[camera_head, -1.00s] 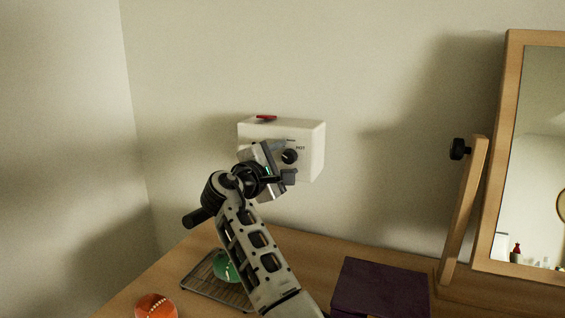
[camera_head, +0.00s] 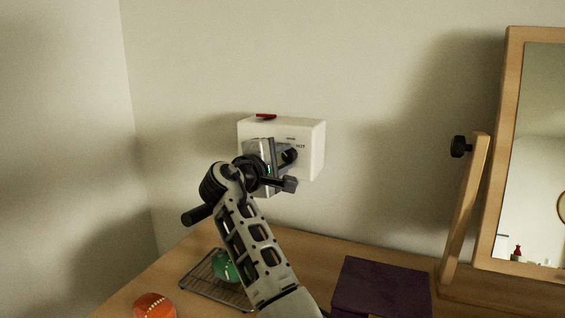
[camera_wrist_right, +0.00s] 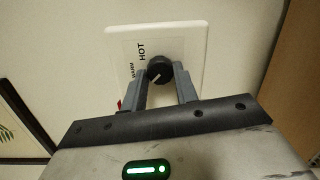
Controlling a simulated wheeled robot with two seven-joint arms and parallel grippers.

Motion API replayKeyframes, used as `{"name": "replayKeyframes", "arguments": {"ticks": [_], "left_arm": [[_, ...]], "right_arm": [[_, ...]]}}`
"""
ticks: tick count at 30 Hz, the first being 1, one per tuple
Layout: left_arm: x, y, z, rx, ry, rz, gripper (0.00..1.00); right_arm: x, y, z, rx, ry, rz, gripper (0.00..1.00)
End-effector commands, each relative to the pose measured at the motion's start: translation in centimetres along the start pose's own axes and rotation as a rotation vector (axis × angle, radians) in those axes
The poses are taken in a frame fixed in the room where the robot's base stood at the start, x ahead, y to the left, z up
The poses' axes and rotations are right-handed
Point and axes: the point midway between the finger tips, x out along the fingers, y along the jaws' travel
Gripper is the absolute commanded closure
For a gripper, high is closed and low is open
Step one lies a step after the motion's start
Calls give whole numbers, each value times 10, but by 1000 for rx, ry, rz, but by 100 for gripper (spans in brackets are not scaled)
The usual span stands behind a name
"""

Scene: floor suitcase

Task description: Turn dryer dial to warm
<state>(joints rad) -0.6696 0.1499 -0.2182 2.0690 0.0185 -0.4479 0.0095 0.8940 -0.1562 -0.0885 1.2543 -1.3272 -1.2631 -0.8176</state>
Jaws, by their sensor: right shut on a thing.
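The dryer is a white wall-mounted box (camera_head: 312,168) above the table; its white front also shows in the right wrist view (camera_wrist_right: 190,48). Its round black dial (camera_wrist_right: 160,68) has a light pointer line slanting to the lower left in that view. The labels HOT and WARM stand up and left of the dial. My right gripper (camera_wrist_right: 161,80) is shut on the dial, one finger on each side. In the head view, my right gripper (camera_head: 285,160) partly covers the dial and the box front. My left gripper is out of view.
A red part (camera_head: 266,116) sits on top of the dryer. Below are a wire rack (camera_head: 196,279) with a green object (camera_head: 226,266), an orange object (camera_head: 154,306) and a dark purple box (camera_head: 382,288). A wood-framed mirror (camera_head: 497,190) stands at right.

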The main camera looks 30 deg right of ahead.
Motion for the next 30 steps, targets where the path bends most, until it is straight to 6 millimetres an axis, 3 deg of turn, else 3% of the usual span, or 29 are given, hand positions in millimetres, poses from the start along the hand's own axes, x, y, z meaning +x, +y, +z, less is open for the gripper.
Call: {"name": "replayKeyframes", "arguments": {"ticks": [18,30], "left_arm": [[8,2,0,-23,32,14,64],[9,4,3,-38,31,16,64]], "right_arm": [[0,0,1,540,42,-85,93],[0,1,2,711,55,-111,93]]}}
